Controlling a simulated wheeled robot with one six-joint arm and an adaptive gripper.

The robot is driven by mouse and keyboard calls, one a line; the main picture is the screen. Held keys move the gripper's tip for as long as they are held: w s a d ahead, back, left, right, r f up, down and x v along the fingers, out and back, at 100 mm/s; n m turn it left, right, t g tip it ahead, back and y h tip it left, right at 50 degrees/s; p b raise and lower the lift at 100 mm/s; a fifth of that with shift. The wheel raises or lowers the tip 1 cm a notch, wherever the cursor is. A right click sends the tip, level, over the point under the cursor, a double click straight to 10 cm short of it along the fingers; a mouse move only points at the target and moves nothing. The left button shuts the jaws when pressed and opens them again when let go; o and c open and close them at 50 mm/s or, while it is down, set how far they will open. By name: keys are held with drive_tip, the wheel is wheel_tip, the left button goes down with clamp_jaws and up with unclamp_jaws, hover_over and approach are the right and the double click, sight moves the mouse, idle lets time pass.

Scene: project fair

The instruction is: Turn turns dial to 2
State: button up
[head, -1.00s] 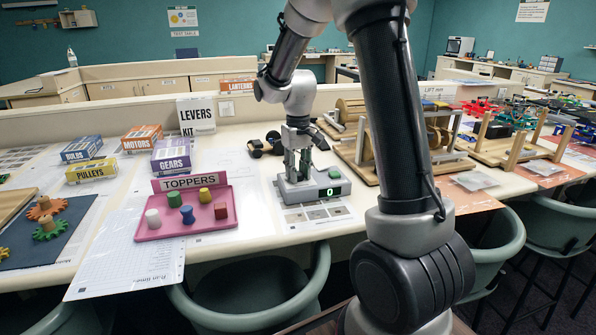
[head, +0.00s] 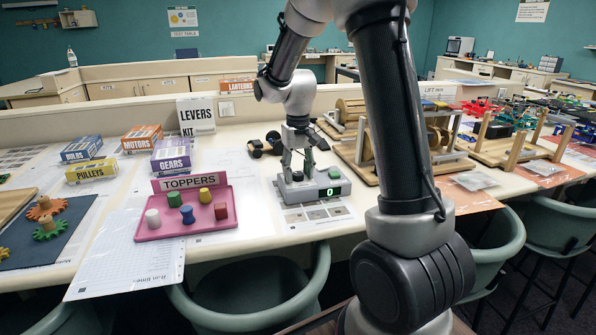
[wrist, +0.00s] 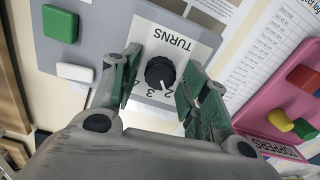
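The turns dial (wrist: 160,72) is a black round knob on a white label reading TURNS, with numbers around its lower edge. Its white pointer line faces down in the wrist view, toward the numbers near 2; the exact setting is hard to read. My gripper (wrist: 162,66) is open, with one green-padded finger on each side of the knob and gaps showing between. In the head view my gripper (head: 298,168) points down over the grey control box (head: 318,194). The box's display (head: 331,191) shows 0.
The box also carries a green button (wrist: 60,24) and a white rectangle (wrist: 75,72). A pink TOPPERS tray (head: 160,232) with coloured pieces stands to the left. A wooden winch-like frame (head: 375,165) stands behind, to the right. Printed sheets lie around the box.

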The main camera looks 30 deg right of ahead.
sight(298, 173)
wheel_tip(298, 173, up, 12)
idle(0.7)
idle(0.4)
drive_tip(key=s+r+n+t, duration=0.1)
drive_tip(key=s+t, duration=0.3)
drive_tip(key=s, duration=2.2)
drive_tip(key=shift+v, duration=0.75)
